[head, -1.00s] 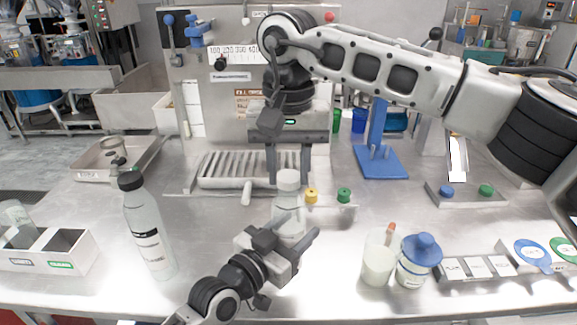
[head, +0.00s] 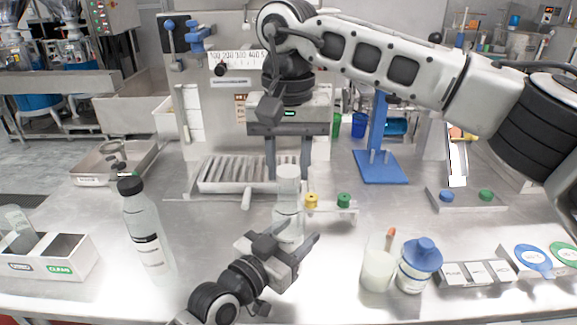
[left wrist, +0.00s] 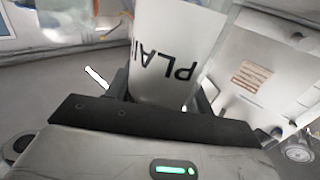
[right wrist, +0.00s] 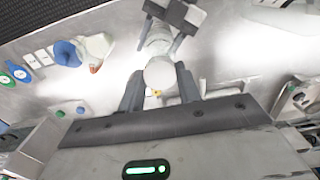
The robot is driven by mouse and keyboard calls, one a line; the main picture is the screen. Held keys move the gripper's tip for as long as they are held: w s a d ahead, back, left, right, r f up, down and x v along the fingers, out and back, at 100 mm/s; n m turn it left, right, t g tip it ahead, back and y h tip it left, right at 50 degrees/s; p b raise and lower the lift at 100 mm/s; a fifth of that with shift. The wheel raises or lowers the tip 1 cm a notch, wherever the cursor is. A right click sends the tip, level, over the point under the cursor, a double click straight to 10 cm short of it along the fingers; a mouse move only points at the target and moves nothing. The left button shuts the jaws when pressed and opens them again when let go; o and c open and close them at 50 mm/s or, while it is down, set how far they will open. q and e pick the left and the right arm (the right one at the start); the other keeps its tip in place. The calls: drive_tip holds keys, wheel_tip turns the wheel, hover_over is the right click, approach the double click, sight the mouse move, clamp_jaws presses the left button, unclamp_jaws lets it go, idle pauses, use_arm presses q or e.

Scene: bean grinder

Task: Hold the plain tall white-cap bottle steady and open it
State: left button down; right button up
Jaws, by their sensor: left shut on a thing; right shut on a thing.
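The plain bottle (head: 289,222) stands upright at the centre of the bench, clear with a white cap (head: 288,174). My left gripper (head: 282,241) is shut around its body from the front; the left wrist view shows the printed "PLAIN" label (left wrist: 175,55) between the fingers. My right gripper (head: 288,165) comes down from above and is shut on the white cap, which also shows between its fingers in the right wrist view (right wrist: 160,73). The cap sits directly above the bottle's neck; I cannot tell whether a gap separates them.
A taller black-cap bottle (head: 146,235) stands to the left, beside a white divided box (head: 45,265). A white cup (head: 378,270) and a blue-lidded jar (head: 417,268) stand to the right. A slotted metal tray (head: 235,173) and machine lie behind.

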sight(288, 170)
drive_tip(key=shift+r, duration=0.2)
drive_tip(key=shift+r, duration=2)
use_arm(q)
drive_tip(key=shift+c, duration=2.4)
unclamp_jaws()
